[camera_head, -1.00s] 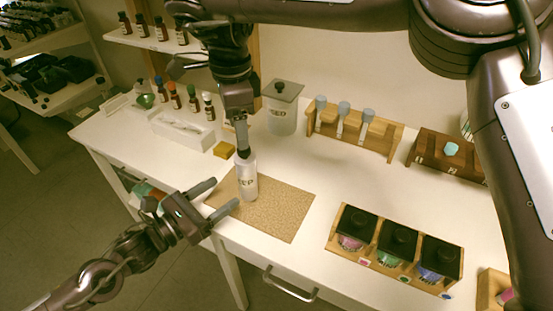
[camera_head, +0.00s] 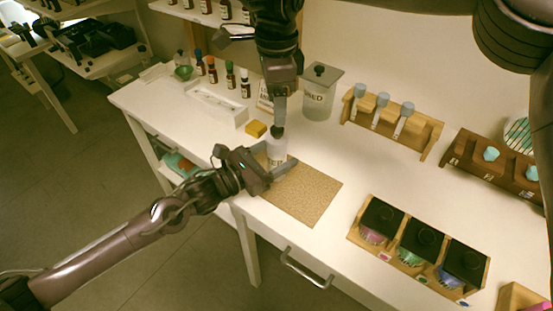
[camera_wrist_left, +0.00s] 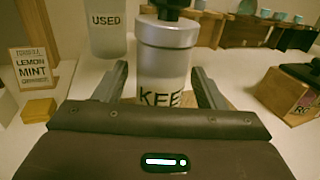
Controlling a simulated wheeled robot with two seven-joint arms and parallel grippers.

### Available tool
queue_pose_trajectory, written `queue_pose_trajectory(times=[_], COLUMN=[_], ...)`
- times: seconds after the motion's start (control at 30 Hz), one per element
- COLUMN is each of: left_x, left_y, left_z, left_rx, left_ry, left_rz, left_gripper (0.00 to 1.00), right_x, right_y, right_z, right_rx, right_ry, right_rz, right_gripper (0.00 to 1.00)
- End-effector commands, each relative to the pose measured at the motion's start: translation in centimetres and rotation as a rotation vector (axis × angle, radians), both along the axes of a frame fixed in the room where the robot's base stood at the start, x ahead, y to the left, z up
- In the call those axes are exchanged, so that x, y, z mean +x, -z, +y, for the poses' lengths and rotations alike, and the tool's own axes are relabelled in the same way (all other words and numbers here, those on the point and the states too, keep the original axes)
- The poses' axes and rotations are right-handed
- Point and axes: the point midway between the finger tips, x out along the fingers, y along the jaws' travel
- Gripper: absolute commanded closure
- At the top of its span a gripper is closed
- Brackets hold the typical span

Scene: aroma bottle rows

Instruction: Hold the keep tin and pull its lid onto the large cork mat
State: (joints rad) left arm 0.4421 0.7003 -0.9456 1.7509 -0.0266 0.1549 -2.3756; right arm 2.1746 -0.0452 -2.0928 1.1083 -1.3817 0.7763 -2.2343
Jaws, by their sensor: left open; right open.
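The keep tin (camera_head: 276,150) is a pale cylinder with a lid (camera_wrist_left: 166,34) and a black knob (camera_head: 277,131), upright at the back left of the large cork mat (camera_head: 308,192). The lid sits on the tin. My left gripper (camera_head: 277,163) is open, with one finger on each side of the tin's body; contact is unclear. In the left wrist view (camera_wrist_left: 162,92) the tin stands between its fingers. My right gripper (camera_head: 279,123) comes down from above and is open at the knob; its fingertips partly hide each other.
A lidded jar marked USED (camera_head: 319,100) stands behind the tin. A yellow block (camera_head: 256,129) and a white tray (camera_head: 217,104) are to the left. A wooden tube rack (camera_head: 392,125) and a rack of black-lidded jars (camera_head: 418,246) stand right. The mat's front right is clear.

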Motion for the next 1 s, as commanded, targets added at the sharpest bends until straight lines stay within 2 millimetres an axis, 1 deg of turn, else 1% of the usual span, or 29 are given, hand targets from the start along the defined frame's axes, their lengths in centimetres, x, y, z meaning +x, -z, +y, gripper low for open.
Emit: queue_pose_trajectory(times=[0.07,0.17,0.5,0.57,0.6,0.67,0.73,0.9,1.0], left_x=[0.0,0.0,0.0,0.0,0.0,0.0,0.0,0.0,0.0], left_y=[0.0,0.0,0.0,0.0,0.0,0.0,0.0,0.0,0.0], left_z=[0.0,0.0,0.0,0.0,0.0,0.0,0.0,0.0,0.0], left_rx=[0.000,0.000,-0.001,-0.001,-0.001,-0.001,-0.001,0.000,-0.001], left_ry=[0.000,0.000,0.000,0.000,0.000,0.000,0.000,0.000,0.000], left_rz=[0.000,0.000,-0.001,-0.001,-0.001,-0.001,-0.001,0.000,-0.001], left_gripper=[0.36,0.48,0.92,1.00,1.00,1.00,1.00,1.00,1.00], right_x=[0.0,0.0,0.0,0.0,0.0,0.0,0.1,0.0,0.0], right_y=[0.0,0.0,0.0,0.0,0.0,-0.2,-0.8,-3.4,-4.1], right_z=[0.0,0.0,0.0,0.0,0.0,0.0,0.1,0.2,0.1], right_rx=[0.000,0.000,0.000,0.000,0.000,-0.001,0.000,-0.002,-0.003], right_ry=[0.000,0.000,0.000,0.000,0.000,0.000,-0.001,-0.001,0.000], right_rz=[0.000,0.000,0.000,0.000,0.000,-0.001,-0.005,-0.006,-0.002], right_gripper=[0.39,0.39,0.39,0.39,0.37,0.30,0.30,0.30,0.30])
